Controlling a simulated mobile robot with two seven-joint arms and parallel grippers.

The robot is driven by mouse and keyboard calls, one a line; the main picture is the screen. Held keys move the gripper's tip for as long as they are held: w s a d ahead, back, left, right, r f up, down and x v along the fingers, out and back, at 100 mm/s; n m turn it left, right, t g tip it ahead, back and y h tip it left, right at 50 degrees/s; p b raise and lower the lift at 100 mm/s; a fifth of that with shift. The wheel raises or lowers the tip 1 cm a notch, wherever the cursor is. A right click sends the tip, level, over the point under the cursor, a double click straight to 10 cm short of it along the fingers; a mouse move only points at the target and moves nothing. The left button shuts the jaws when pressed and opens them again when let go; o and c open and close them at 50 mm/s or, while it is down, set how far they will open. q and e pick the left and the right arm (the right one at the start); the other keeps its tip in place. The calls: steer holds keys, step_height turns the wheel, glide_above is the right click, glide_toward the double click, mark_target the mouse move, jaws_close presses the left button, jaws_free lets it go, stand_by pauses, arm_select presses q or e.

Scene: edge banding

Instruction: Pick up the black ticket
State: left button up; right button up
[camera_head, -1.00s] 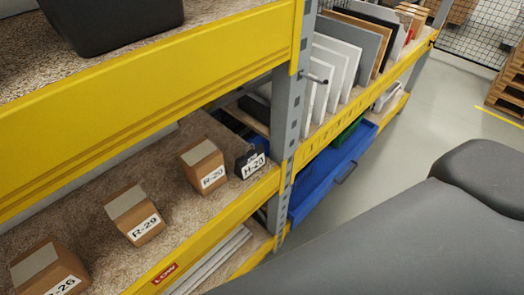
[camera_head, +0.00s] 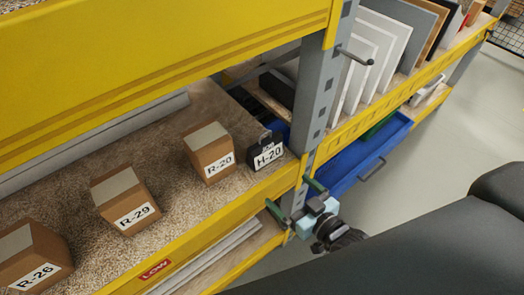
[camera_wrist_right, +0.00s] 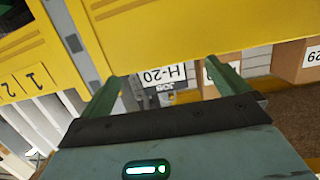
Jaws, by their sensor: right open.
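A small black piece with a white H-20 label (camera_head: 267,155) stands on the shelf, against the post end, right of the R-20 box. It is the only black labelled item I see; I cannot tell whether it is the ticket. My right gripper (camera_head: 293,197) is open and empty, just outside the yellow beam, below and right of the black piece. In the right wrist view, the H-20 label (camera_wrist_right: 163,74) shows upside down beyond and between the open green fingers (camera_wrist_right: 167,70). The yellow beam hides part of the shelf there. My left gripper is not in view.
Cardboard boxes R-20 (camera_head: 209,152), R-29 (camera_head: 125,200) and R-26 (camera_head: 34,262) stand in a row on the shelf. A grey post (camera_head: 318,95) with a protruding rod stands right of the black piece. A blue drawer (camera_head: 350,165) and upright panels lie beyond.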

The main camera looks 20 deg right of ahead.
steer(key=t+y+b, duration=0.1)
steer(key=t, duration=0.1)
glide_toward(268, 145)
steer(key=w+f, duration=0.1)
steer(key=w, duration=0.1)
steer(key=shift+w+a+f, duration=0.35)
steer(key=shift+a+f, duration=0.05)
steer(key=shift+w+a+r+n, duration=0.1)
steer(key=shift+w+a+r, duration=0.05)
steer(key=shift+w, duration=0.35)
steer(key=shift+w+a+r+n, duration=0.1)
steer(key=shift+w+a+r, duration=0.05)
steer(key=shift+w, duration=0.35)
steer(key=shift+w+a+r+n, duration=0.1)
steer(key=shift+w+a+r, duration=0.05)
steer(key=shift+w, duration=0.35)
steer(key=x, duration=0.2)
steer(key=r+p+x, duration=0.1)
steer(key=x, duration=0.1)
steer(key=shift+w+a, duration=0.15)
steer(key=shift+a, duration=0.05)
steer(key=shift+w+a, duration=0.1)
steer(key=shift+w, duration=0.25)
steer(key=c, duration=0.7)
